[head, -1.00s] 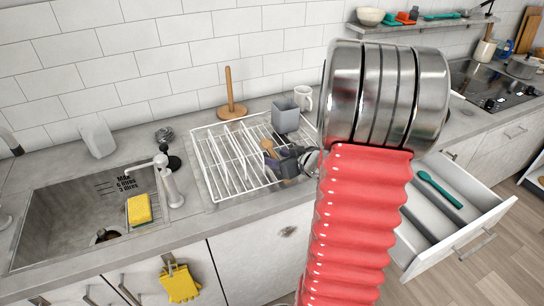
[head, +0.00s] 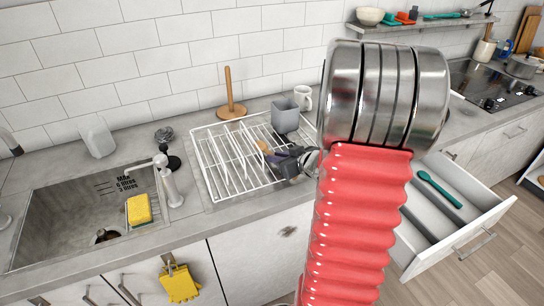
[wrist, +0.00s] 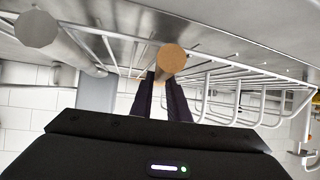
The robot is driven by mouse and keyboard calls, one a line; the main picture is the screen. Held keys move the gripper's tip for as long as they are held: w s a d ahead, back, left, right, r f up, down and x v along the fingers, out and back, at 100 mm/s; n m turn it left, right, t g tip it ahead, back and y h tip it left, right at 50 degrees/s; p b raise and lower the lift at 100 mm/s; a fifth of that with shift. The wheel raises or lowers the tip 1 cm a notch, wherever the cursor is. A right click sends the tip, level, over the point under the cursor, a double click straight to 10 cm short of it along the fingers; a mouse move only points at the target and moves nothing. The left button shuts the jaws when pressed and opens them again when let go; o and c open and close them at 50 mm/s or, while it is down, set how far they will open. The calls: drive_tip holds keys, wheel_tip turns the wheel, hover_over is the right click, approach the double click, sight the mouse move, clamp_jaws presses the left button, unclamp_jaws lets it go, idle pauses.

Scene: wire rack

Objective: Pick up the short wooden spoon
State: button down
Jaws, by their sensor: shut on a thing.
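The short wooden spoon (head: 263,147) shows as a small tan piece at the tips of my gripper (head: 271,156), low over the white wire rack (head: 236,190). In the wrist view a round tan wooden end (wrist: 172,60) sits between my two dark fingers (wrist: 168,98), which are shut on it. Most of the spoon is hidden by the gripper and by the viewing angle. I cannot tell whether it touches the rack.
A wooden upright holder (head: 229,90) stands behind the rack. The sink (head: 90,222) is at left. An open drawer (head: 470,218) holds a green utensil.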

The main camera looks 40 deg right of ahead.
wheel_tip(320, 180, up, 10)
idle(0.8)
